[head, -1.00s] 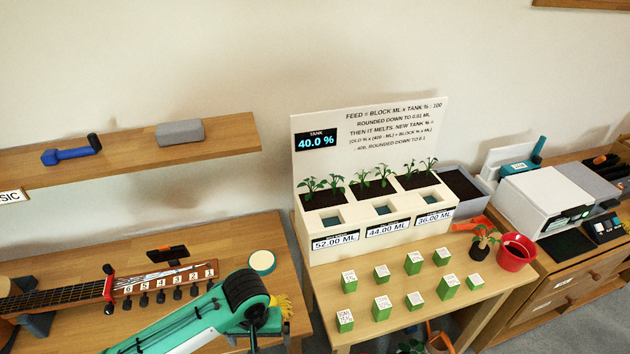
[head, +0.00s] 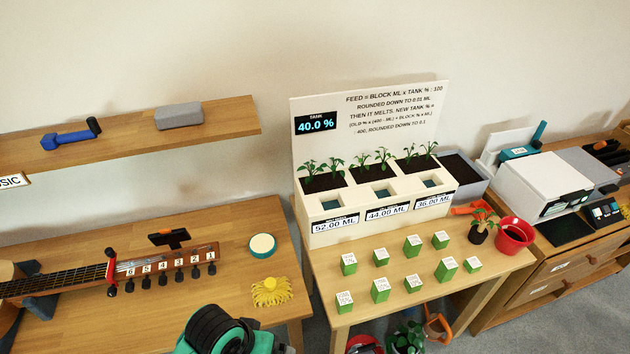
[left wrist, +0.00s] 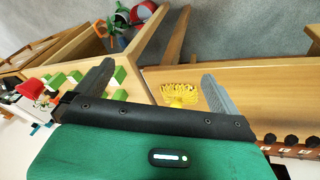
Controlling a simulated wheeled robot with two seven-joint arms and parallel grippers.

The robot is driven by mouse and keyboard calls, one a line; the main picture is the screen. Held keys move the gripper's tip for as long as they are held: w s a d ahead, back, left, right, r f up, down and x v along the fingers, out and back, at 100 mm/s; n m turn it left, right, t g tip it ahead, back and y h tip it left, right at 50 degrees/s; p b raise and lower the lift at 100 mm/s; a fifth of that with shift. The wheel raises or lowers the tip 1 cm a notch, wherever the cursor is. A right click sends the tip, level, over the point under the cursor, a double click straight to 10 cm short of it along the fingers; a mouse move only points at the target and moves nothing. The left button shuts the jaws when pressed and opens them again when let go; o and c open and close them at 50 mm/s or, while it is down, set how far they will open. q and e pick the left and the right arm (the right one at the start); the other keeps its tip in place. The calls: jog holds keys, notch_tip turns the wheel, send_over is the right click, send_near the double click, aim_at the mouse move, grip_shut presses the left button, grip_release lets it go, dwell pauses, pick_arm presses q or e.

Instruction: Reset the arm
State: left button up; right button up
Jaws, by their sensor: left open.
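My left arm (head: 222,334) is green with a black joint and shows at the bottom edge of the head view, in front of the left table. Its fingers do not show there. In the left wrist view my left gripper (left wrist: 158,88) has its two grey fingers spread wide, with nothing held between them. A yellow fringed object (left wrist: 180,94) appears between the fingers in that view, lying on the table beyond them. The same yellow object (head: 271,291) lies on the left table's right front part in the head view. My right gripper is in no view.
The left table (head: 215,235) holds a guitar (head: 70,285) and a round tin (head: 262,246). The middle table (head: 440,300) holds several green blocks, a white planter (head: 325,235) and a red pot (head: 514,235). A shelf (head: 120,140) hangs above the left table.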

pick_arm(q)
jog(key=s+a+t+y, duration=0.1)
jog(key=s+a+y, duration=0.2)
jog(key=s+a, duration=0.75)
notch_tip(320, 180, down, 30)
jog(key=w+a+g, duration=0.1)
jog(key=w, duration=0.1)
jog(key=s+a+f, duration=0.2)
jog(key=s+f, duration=0.8)
jog(key=s+a+f+g, duration=0.1)
jog(key=s+f, duration=0.8)
jog(key=f, duration=0.1)
jog(key=shift+s+a, duration=0.35)
jog(key=shift+s, duration=0.05)
